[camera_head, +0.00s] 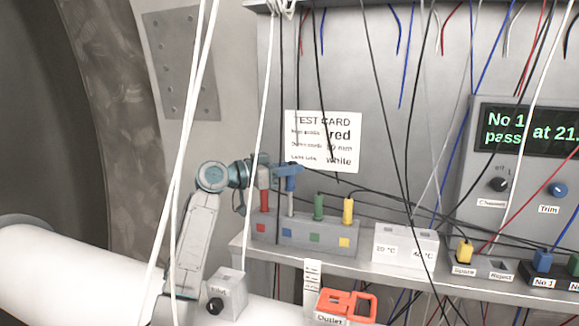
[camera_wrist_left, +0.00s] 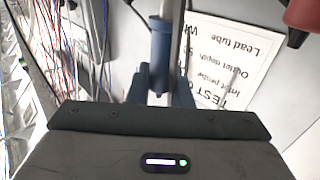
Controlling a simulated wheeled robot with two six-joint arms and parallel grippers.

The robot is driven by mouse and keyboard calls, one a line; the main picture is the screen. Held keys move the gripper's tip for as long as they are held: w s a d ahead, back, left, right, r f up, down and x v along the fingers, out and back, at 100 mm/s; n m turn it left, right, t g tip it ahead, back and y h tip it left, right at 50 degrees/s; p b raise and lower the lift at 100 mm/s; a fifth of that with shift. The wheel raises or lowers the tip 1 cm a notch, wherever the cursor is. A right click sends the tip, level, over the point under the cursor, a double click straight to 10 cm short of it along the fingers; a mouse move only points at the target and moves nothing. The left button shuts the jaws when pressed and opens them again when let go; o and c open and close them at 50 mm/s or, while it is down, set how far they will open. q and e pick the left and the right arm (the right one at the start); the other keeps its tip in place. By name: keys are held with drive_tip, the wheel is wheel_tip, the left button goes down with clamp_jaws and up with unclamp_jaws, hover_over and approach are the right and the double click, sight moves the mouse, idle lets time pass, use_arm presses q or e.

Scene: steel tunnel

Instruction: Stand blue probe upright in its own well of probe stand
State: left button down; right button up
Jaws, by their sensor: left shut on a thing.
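The blue probe (camera_head: 291,182) has a blue handle and a thin metal shaft pointing down. My left gripper (camera_head: 281,171) is shut on its handle above the probe stand (camera_head: 305,241). The shaft is about upright over the well marked with a blue square. Whether its tip is inside that well or just above it, I cannot tell. In the left wrist view the blue handle (camera_wrist_left: 160,42) shows between the fingers (camera_wrist_left: 163,84). The red probe (camera_head: 264,200), green probe (camera_head: 319,207) and yellow probe (camera_head: 348,211) stand upright in the stand. My right gripper is not in view.
Thin cables hang in front of the shelf (camera_head: 400,274) and the stand. A white temperature block (camera_head: 405,246) stands right of the stand. A test card (camera_head: 323,141) is on the wall behind. An orange outlet part (camera_head: 346,304) sits below the shelf.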

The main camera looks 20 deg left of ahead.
use_arm(q)
drive_tip(key=shift+s+d+f, duration=0.1)
drive_tip(key=shift+f, duration=0.55)
drive_tip(key=shift+r, duration=0.2)
drive_tip(key=shift+s+r, duration=0.1)
drive_tip(key=shift+r, duration=0.15)
drive_tip(key=shift+r, duration=0.2)
drive_tip(key=shift+a, duration=0.2)
